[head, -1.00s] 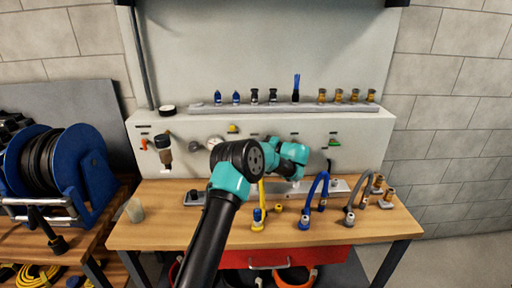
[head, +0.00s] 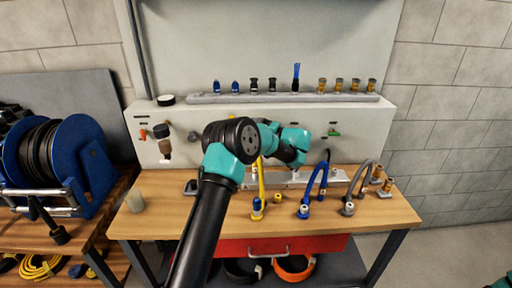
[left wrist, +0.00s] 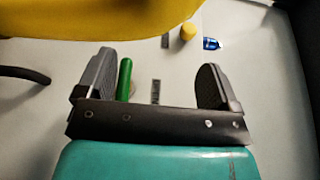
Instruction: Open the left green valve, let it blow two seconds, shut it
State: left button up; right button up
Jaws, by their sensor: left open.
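In the left wrist view my left gripper (left wrist: 157,62) is open. A green valve handle (left wrist: 125,79) stands between its two fingers, close to the left finger and apart from the right one. I cannot tell whether it touches the left finger. In the head view my left arm covers the middle of the white panel and hides its own fingers. One green handle (head: 334,133) shows on the panel right of my arm; no other green handle shows there. My right gripper is out of view.
A large blurred yellow shape (left wrist: 95,18) crosses the top of the left wrist view. A yellow hose (head: 262,178), a blue hose (head: 311,182) and a grey hose (head: 357,180) stand on the bench. Brushes and fittings line the grey shelf (head: 300,98).

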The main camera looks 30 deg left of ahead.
pick_arm(q)
jog(key=shift+s+d+r, duration=0.35)
jog(key=shift+s+d, duration=0.05)
jog(key=shift+s, duration=0.2)
jog(key=shift+s+d+r, duration=0.3)
jog(key=shift+s+d, duration=0.1)
jog(key=shift+s, duration=0.15)
jog(key=c, duration=0.5)
jog(key=s+d, duration=0.1)
jog(key=s, duration=0.2)
jog(key=s+d, duration=0.2)
jog(key=s, duration=0.1)
jog(key=s+d, duration=0.2)
jog(key=s, duration=0.1)
jog(key=shift+d+r, duration=0.15)
jog(key=shift+d, duration=0.05)
jog(key=shift+c, duration=0.2)
